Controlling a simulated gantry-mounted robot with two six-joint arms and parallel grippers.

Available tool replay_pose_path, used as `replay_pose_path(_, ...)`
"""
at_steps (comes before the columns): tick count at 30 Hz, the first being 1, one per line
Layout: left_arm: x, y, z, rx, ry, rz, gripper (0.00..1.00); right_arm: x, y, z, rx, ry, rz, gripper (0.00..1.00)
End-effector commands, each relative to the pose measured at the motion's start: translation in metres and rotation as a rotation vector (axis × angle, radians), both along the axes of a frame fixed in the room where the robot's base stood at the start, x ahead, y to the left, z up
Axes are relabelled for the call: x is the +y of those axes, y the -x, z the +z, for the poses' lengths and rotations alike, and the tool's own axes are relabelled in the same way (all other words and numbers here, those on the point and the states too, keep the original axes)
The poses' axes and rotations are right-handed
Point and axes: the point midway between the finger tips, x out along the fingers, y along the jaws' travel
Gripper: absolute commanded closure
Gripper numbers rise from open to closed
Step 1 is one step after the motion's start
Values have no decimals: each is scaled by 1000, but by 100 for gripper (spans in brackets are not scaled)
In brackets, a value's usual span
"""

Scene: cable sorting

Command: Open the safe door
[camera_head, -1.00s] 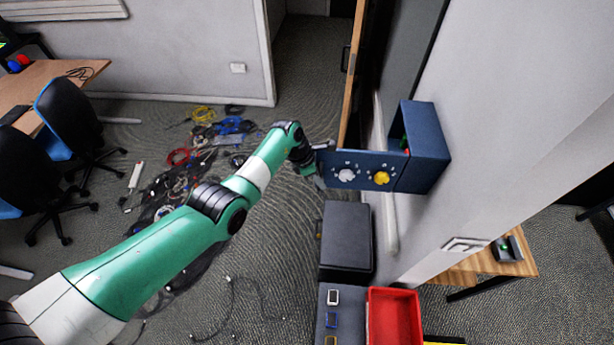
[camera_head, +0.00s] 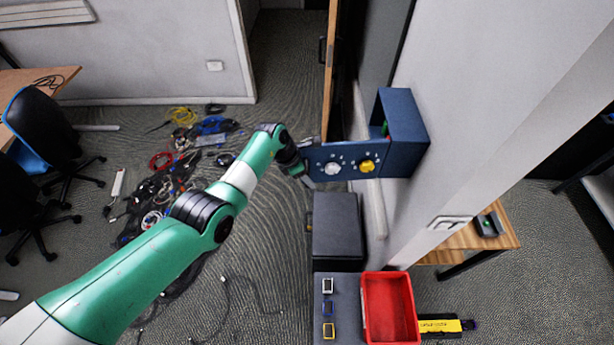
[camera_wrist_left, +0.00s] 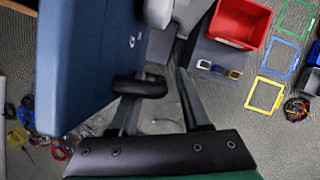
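The blue safe (camera_head: 408,130) is mounted on the wall, and some green and red shows inside it. Its door (camera_head: 319,162) stands swung open to the left, with a white dial (camera_head: 333,168) and a yellow dial (camera_head: 367,166) on its face. My left gripper (camera_head: 306,179) is at the door's free left edge. In the left wrist view, the door (camera_wrist_left: 80,60) fills the left side, and its black handle (camera_wrist_left: 140,87) lies close to the left finger. The fingers (camera_wrist_left: 165,72) look spread, with a gap between them. My right gripper is not in view.
A dark cabinet (camera_head: 338,225) stands below the door. A red bin (camera_head: 390,305) and a grey surface with small coloured frames are nearer. Cables (camera_head: 180,160) litter the floor at left. A wooden door edge (camera_head: 331,75) stands behind the safe door.

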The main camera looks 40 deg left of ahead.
Motion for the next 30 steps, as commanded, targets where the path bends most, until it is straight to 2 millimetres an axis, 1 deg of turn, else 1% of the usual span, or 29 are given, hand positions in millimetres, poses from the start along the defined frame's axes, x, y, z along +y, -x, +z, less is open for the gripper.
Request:
replay_pose_path(6,0,0,1,-1,1,0,53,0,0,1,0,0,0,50)
replay_pose_path(10,2,3,12,-1,0,0,53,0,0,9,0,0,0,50)
replay_pose_path(14,5,10,34,-3,0,2,53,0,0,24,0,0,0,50)
replay_pose_path(18,11,20,60,-4,-1,1,53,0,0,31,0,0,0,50)
replay_pose_path(24,18,34,94,-3,0,1,53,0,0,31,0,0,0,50)
replay_pose_path(27,19,38,104,-2,1,0,53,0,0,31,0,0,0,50)
replay_pose_path(30,19,40,107,-1,0,0,53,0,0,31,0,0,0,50)
